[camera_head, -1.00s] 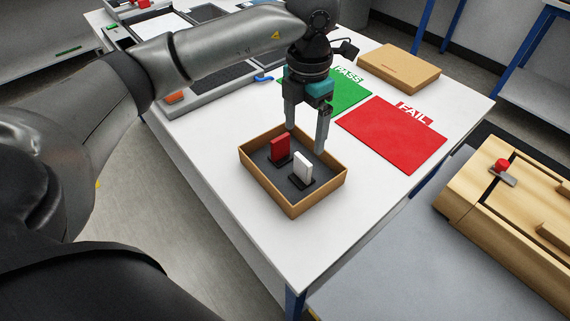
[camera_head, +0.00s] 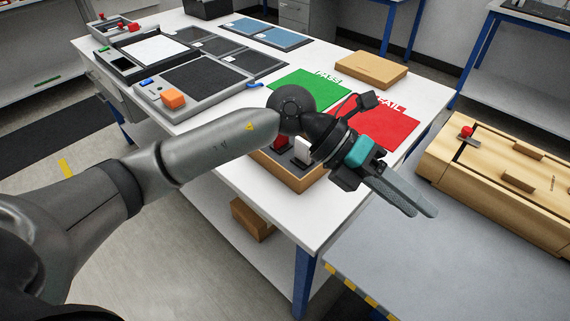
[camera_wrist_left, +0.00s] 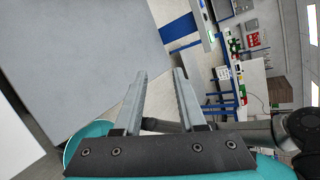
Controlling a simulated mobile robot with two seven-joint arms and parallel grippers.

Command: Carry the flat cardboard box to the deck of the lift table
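The flat cardboard box (camera_head: 370,69) lies closed on the far right part of the white table, behind the red FAIL mat. The lift table's grey deck (camera_head: 390,268), with a yellow-and-black striped edge, is at the lower right. A large grey surface that looks like this deck (camera_wrist_left: 75,60) fills the upper left of the left wrist view. My left gripper (camera_head: 424,212) is above the gap between table and deck, pointing right and down, well apart from the box. Its fingers (camera_wrist_left: 161,72) are apart with nothing between them. My right gripper is not in view.
A shallow cardboard tray (camera_head: 285,177) with red and white pieces is partly hidden behind my left wrist. Green PASS (camera_head: 306,90) and red FAIL (camera_head: 395,130) mats lie beyond. A wooden case (camera_head: 500,180) stands at the right. The near deck is clear.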

